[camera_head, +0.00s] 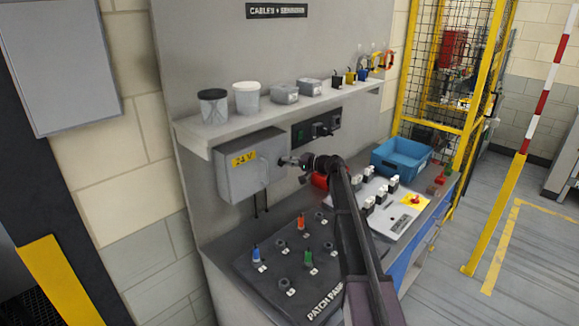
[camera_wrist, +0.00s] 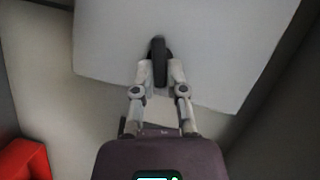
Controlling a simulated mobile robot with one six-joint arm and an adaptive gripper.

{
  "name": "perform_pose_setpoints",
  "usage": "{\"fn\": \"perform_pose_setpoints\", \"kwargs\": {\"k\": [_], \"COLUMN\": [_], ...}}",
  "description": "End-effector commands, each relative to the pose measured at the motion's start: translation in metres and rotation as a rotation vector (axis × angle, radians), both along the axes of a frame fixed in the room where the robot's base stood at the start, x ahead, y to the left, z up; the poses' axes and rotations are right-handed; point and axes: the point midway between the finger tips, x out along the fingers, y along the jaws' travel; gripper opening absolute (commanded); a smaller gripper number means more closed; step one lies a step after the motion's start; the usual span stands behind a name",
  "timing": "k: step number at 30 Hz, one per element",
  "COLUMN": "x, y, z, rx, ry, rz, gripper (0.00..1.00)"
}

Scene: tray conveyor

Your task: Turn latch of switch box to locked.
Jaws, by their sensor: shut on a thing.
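The switch box is a grey box (camera_head: 248,172) with a yellow "24 V" label, fixed to the back panel under the shelf. Its light face fills the upper part of the wrist view (camera_wrist: 215,70). The latch is a dark, narrow handle (camera_wrist: 159,62) on that face, standing about upright in the wrist view. My gripper (camera_wrist: 159,75) is shut on the latch, one finger on each side. In the head view my gripper (camera_head: 287,161) reaches the box's right side; the latch is too small there to read its position.
A shelf (camera_head: 215,131) with tubs and small boxes runs just above. Below are a dark patch panel (camera_head: 300,268) with coloured plugs and a white board (camera_head: 405,222) with switches. A blue bin (camera_head: 400,158) stands right. A red object (camera_wrist: 22,160) lies lower left in the wrist view.

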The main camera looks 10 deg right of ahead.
Motion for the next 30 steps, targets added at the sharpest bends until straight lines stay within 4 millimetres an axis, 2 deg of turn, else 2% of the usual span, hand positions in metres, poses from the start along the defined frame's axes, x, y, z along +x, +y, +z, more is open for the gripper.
{"fn": "perform_pose_setpoints", "kwargs": {"k": [1,13,30], "x": [0.0011,0.001,0.0012], "y": [-0.0013,-0.0015,-0.0016], "z": [-0.005,-0.0052,-0.0036], "rx": [0.031,0.238,0.279], "ry": [0.024,0.174,0.203], "rz": [-0.001,-0.002,-0.003], "gripper": [0.0,0.0,0.0]}}
